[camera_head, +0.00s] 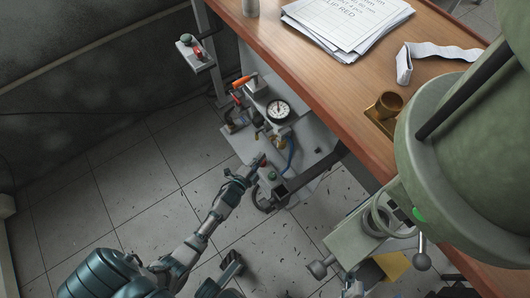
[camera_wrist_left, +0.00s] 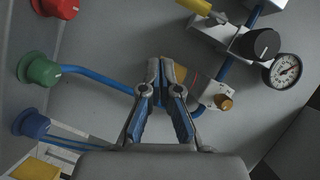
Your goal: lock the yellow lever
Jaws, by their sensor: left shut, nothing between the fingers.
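A yellow handle (camera_wrist_left: 196,6) shows at the top edge of the left wrist view, beside a pale valve body; its far end is cut off, so I cannot tell its full position. My left gripper (camera_wrist_left: 161,68) is shut and empty in front of the grey panel, below and left of that handle. My right gripper is not clearly visible.
Red (camera_wrist_left: 62,6), green (camera_wrist_left: 37,70) and blue (camera_wrist_left: 31,123) knobs stick out left of my gripper. The wooden table (camera_head: 290,52) overhangs on the right. The tiled floor at left is clear.

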